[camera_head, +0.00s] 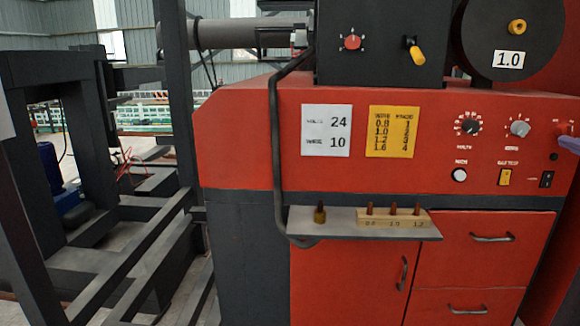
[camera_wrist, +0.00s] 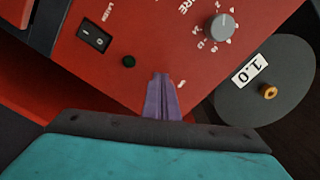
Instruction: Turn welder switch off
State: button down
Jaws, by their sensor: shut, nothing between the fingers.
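The red welder (camera_head: 250,145) has a control panel on its front right. A red switch (camera_head: 564,129) sits at the panel's right end, partly cut off by the picture edge. My gripper (camera_head: 570,143) has its purple fingers just below and against or very near that switch; I cannot tell whether they touch. In the wrist view the gripper (camera_wrist: 163,80) is shut and empty, its fingertips over the red panel. The fingers hide the red switch there, so its position cannot be read. A black rocker switch (camera_wrist: 95,38) is left of the fingers; it also shows in the head view (camera_head: 546,179).
A grey knob (camera_wrist: 219,27) and the reel marked 1.0 (camera_wrist: 270,80) lie right of the fingers. A shelf (camera_head: 340,224) with contact tips juts out below the panel. Drawers (camera_head: 485,250) are underneath. Dark steel frames (camera_head: 90,230) stand at left.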

jog(key=s, duration=0.6)
jog(key=shift+a+b, duration=0.2)
jog(key=shift+b, duration=0.15)
jog(key=shift+a+r+p, duration=0.1)
jog(key=shift+r+p, duration=0.1)
jog(key=shift+p, duration=0.25)
jog(key=a+r+p, duration=0.1)
jog(key=p, duration=0.3)
jog(key=shift+s+a+r+p, duration=0.1)
jog(key=shift+s+a+p, duration=0.1)
jog(key=shift+s+p, duration=0.2)
jog(key=shift+w, duration=0.1)
